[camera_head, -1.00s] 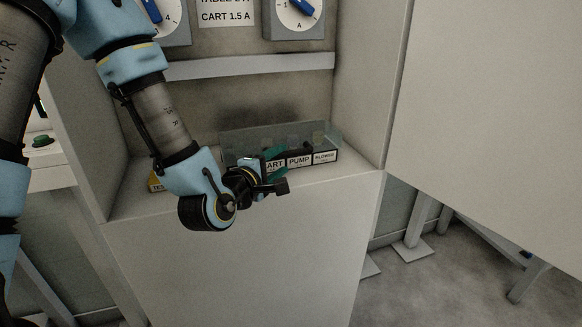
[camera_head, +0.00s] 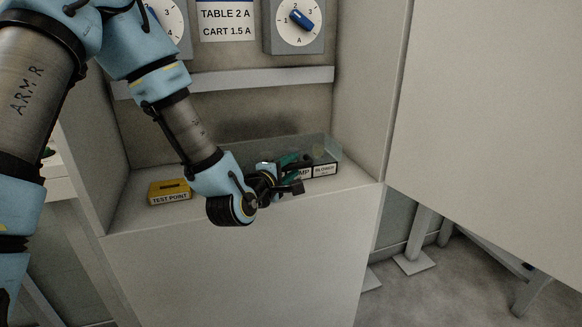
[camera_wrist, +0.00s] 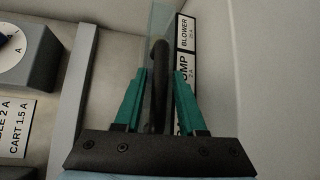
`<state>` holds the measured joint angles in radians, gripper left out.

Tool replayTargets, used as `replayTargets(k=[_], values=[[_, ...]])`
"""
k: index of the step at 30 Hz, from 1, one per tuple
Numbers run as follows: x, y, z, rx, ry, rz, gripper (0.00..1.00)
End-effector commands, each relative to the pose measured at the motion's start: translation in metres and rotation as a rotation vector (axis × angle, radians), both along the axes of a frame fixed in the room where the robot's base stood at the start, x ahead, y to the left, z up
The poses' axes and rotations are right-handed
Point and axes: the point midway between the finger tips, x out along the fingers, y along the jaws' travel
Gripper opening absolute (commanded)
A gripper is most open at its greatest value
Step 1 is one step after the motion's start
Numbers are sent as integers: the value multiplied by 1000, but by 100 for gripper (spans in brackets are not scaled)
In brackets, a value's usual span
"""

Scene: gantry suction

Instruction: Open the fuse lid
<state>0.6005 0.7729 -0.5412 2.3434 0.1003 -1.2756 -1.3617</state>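The clear fuse lid (camera_head: 318,145) sits over the fuse box (camera_head: 325,170) on the cabinet shelf. It looks down, though my arm hides its left part. The box front carries PUMP and BLOWER labels. My gripper (camera_head: 287,161) reaches in at the box from the left, its green fingers at the lid. In the wrist view, my gripper (camera_wrist: 161,76) has its two fingers apart, one on each side of a dark bar (camera_wrist: 160,95). The bar seems to belong to the lid. Narrow gaps show beside it, and I see no firm grip. The lid's clear edge (camera_wrist: 158,22) shows beyond.
A yellow TEST POINT block (camera_head: 170,192) lies on the shelf (camera_head: 140,212) left of the box. A grey ledge (camera_head: 255,78) and dial boxes (camera_head: 297,25) are above. A white panel (camera_head: 485,130) stands at the right.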

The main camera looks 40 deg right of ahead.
Motion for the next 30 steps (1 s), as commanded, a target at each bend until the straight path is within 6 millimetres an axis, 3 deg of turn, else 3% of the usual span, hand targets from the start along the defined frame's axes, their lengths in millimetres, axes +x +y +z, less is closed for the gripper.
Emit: replayTargets(k=[1,10,30], values=[[0,0,0,0,0,0,33],[0,0,0,0,0,0,0],[0,0,0,1,0,0,0]])
